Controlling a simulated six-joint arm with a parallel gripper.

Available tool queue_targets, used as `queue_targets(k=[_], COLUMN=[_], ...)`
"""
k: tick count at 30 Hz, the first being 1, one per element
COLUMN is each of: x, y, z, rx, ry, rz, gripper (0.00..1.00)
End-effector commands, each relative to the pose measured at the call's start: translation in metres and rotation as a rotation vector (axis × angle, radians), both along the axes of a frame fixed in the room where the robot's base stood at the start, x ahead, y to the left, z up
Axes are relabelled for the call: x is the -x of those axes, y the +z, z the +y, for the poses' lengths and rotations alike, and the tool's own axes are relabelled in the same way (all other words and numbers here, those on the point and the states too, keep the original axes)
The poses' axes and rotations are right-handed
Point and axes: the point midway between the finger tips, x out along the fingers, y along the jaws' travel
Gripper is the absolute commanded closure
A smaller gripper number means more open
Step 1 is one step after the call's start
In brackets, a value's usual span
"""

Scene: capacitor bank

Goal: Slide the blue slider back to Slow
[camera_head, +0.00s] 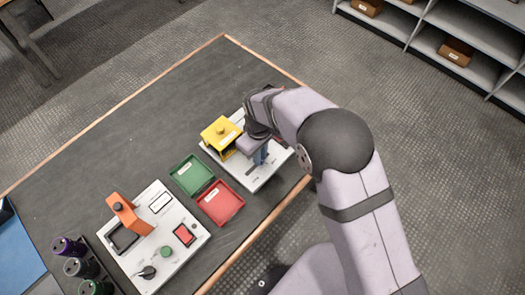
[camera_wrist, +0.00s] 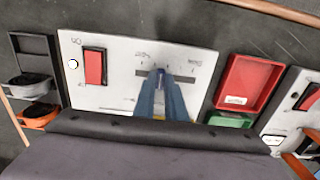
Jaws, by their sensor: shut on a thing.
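The white slider panel (camera_head: 265,179) lies on the dark table under my gripper. In the wrist view the blue slider (camera_wrist: 160,74) stands in a dark horizontal slot (camera_wrist: 188,78) on the panel (camera_wrist: 112,98). My gripper (camera_wrist: 163,82) is shut on the slider, with its two blue-grey fingers on either side of it. In the head view my gripper (camera_head: 259,160) is low over the panel and hides the slider. Small marks sit around the slot, but I cannot read which is Slow.
A red rocker switch (camera_wrist: 93,68) is left of the slot. A yellow block (camera_head: 221,136) stands close beside my gripper. Green (camera_head: 190,175) and red (camera_head: 220,202) trays lie near the panel. A second panel (camera_head: 143,204) carries an orange handle (camera_head: 128,214).

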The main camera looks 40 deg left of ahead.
Motion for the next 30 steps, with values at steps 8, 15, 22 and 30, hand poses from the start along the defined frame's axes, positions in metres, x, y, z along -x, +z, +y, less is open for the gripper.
queue_targets(k=[8, 15, 22, 30], x=[0.013, 0.024, 0.034, 0.046], y=[0.001, 0.001, 0.001, 0.001], z=[0.000, 0.000, 0.001, 0.000], rx=[0.000, 0.000, -0.001, 0.000], ry=[0.002, 0.001, 0.001, 0.001], rz=[0.000, 0.000, 0.000, 0.000], gripper=[1.00, 1.00, 1.00, 1.00])
